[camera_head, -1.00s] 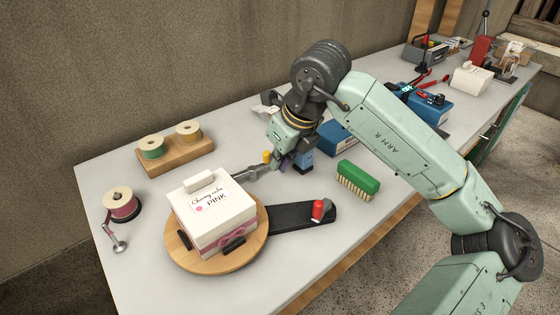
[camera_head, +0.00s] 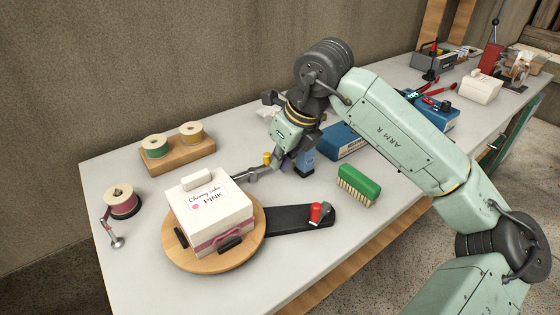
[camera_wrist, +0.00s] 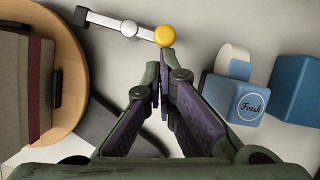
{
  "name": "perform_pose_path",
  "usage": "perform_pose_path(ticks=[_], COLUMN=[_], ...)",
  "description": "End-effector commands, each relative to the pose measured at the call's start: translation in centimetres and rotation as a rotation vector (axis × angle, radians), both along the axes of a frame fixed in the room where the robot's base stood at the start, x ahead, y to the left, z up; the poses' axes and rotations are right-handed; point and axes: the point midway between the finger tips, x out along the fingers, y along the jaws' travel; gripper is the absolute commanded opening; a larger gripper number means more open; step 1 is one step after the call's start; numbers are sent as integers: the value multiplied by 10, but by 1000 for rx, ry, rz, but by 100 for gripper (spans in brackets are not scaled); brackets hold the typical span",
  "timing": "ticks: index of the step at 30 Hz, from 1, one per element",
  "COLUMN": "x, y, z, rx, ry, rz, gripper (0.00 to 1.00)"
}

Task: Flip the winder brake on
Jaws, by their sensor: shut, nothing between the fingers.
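A round wooden turntable (camera_head: 185,258) carries a white cake box with a pink ribbon (camera_head: 208,212). A dark base arm (camera_head: 280,219) extends right from under it, with a small red-topped lever (camera_head: 316,212) at its end; this may be the brake, but no label shows. A grey metal arm with a yellow knob (camera_head: 267,157) lies behind the turntable; the knob also shows in the wrist view (camera_wrist: 165,36). My gripper (camera_head: 277,168) is low over the table beside the yellow knob. In the wrist view its fingers (camera_wrist: 164,65) are shut and empty, tips just short of the knob or touching it; I cannot tell which.
A blue block marked Fresh (camera_wrist: 250,103) stands close right of my fingers. A green brush (camera_head: 359,184) and a blue box (camera_head: 342,141) are farther right. Spools on a wooden stand (camera_head: 177,155) and a pink spool (camera_head: 122,202) are left. Bare tabletop lies in front of the turntable.

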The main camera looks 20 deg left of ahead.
Motion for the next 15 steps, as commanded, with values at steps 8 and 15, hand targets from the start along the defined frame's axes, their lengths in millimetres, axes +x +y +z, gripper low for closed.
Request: perform_pose_path(ticks=[8, 15], x=[4, 12], y=[2, 5], z=[-1, -3], rx=[1, 1], ry=[1, 1], rz=[46, 166], gripper=[0, 0])
